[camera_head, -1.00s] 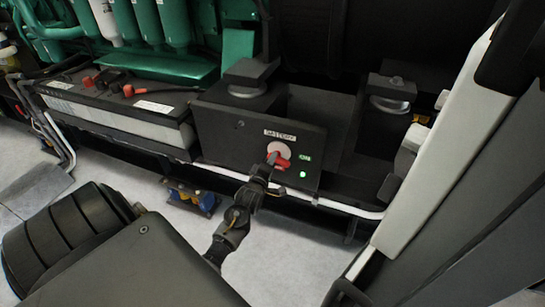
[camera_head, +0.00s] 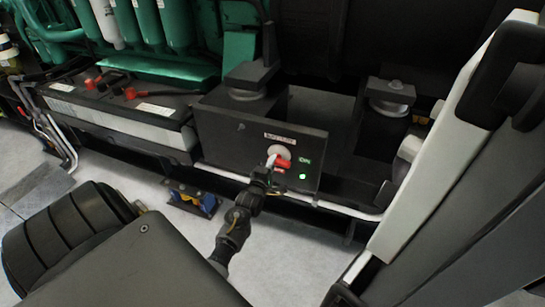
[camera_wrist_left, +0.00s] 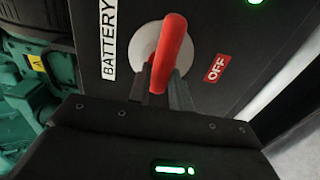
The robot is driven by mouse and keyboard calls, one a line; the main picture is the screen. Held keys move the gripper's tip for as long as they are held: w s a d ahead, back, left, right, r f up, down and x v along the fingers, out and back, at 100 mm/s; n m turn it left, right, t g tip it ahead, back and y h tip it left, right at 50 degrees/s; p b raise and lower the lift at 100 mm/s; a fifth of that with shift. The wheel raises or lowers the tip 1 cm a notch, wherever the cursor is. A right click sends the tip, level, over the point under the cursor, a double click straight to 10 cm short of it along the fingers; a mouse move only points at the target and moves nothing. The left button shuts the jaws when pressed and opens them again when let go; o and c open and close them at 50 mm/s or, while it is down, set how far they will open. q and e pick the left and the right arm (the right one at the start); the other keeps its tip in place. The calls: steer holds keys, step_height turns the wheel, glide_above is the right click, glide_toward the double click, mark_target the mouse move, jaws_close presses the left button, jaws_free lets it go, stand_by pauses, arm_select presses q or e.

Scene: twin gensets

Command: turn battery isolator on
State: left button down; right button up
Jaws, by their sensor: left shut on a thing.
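The battery isolator is a red handle (camera_head: 283,163) on a pale round disc (camera_head: 279,152), set in the front of a black box (camera_head: 232,137) with a BATTERY label. A green lamp (camera_head: 302,177) beside the ON label is lit. My left gripper (camera_head: 268,165) reaches the handle from below and is shut on it. In the left wrist view the red handle (camera_wrist_left: 169,50) stands between the fingers (camera_wrist_left: 160,88), in front of the disc (camera_wrist_left: 149,45). A red OFF label (camera_wrist_left: 216,68) is right of it. My right gripper is out of view.
A battery (camera_head: 120,110) with red terminal caps stands left of the box. A white pipe (camera_head: 335,207) runs below the box. Green engine parts (camera_head: 160,70) are behind. A blue and yellow item (camera_head: 190,198) is low on the left. Pale floor (camera_head: 270,255) lies in front.

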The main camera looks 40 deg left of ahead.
arm_select(q)
steer(key=c, duration=1.3)
jaws_free()
steer(key=v, duration=1)
steer(key=shift+s+d, duration=0.15)
steer(key=shift+s, duration=0.2)
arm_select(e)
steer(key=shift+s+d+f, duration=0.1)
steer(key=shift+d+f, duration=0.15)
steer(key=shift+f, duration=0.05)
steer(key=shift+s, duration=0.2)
